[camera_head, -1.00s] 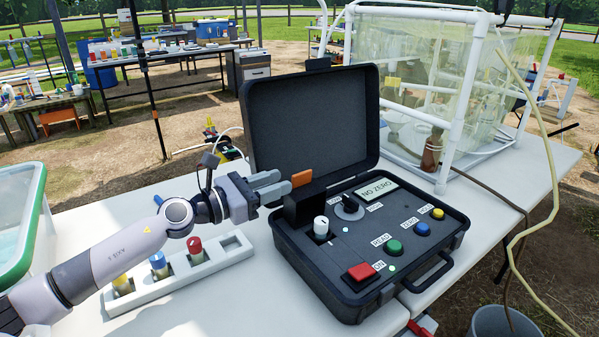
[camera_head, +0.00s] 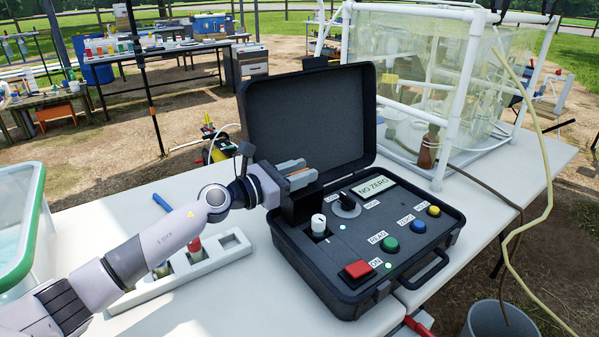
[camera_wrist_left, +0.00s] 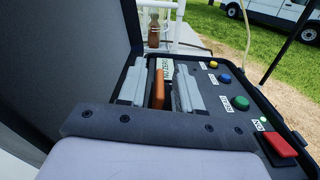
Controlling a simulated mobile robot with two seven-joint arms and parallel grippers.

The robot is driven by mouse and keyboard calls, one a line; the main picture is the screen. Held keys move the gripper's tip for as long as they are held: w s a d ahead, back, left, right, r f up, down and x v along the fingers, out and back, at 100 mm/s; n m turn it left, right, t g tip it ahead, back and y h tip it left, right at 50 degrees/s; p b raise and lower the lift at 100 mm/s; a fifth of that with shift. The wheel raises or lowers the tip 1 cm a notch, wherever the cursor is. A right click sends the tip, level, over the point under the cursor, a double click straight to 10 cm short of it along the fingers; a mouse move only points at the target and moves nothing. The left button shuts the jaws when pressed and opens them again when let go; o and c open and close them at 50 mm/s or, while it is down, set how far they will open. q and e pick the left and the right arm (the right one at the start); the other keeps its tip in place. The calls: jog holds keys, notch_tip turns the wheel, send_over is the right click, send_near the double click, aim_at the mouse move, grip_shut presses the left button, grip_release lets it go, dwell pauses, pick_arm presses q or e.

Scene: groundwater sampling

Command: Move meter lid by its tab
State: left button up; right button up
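The black meter case (camera_head: 345,300) stands open on the white table, its big cover tilted back. A small dark lid (camera_head: 301,207) stands raised in it, with an orange tab (camera_head: 300,175) on top. My left gripper (camera_head: 293,172) is at the tab, fingers open on either side of it. In the left wrist view the orange tab (camera_wrist_left: 158,90) stands between the two grey fingers (camera_wrist_left: 161,88), with small gaps visible on both sides. A white-capped vial (camera_head: 318,223) sits in the meter in front of the lid. My right gripper is not in view.
The meter panel has a red ON button (camera_head: 358,269), other coloured buttons, a dial (camera_head: 347,204) and a display (camera_head: 371,187) reading NO ZERO. A white rack (camera_head: 237,248) with vials is partly behind my left arm. A clear glove enclosure (camera_head: 452,110) stands behind right.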

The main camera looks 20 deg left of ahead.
pick_arm(q)
grip_shut()
jog(key=shift+s+d+r+m+p, duration=0.2)
jog(key=shift+s+d+m+p, duration=0.15)
jog(key=shift+d+m+p, duration=0.25)
jog(key=shift+s+d+r+m+p, duration=0.15)
jog(key=shift+s+d+m+p, duration=0.3)
jog(key=shift+d+m, duration=0.2)
jog(key=d+m, duration=0.1)
jog(key=s+m+p, duration=0.1)
jog(key=d+m+p, duration=0.1)
jog(key=shift+s+d+f, duration=0.25)
jog(key=shift+d+f, duration=0.05)
jog(key=shift+d, duration=0.05)
jog(key=shift+s+d+f+p, duration=0.3)
jog(key=shift+d+p, duration=0.2)
jog(key=shift+p, duration=0.05)
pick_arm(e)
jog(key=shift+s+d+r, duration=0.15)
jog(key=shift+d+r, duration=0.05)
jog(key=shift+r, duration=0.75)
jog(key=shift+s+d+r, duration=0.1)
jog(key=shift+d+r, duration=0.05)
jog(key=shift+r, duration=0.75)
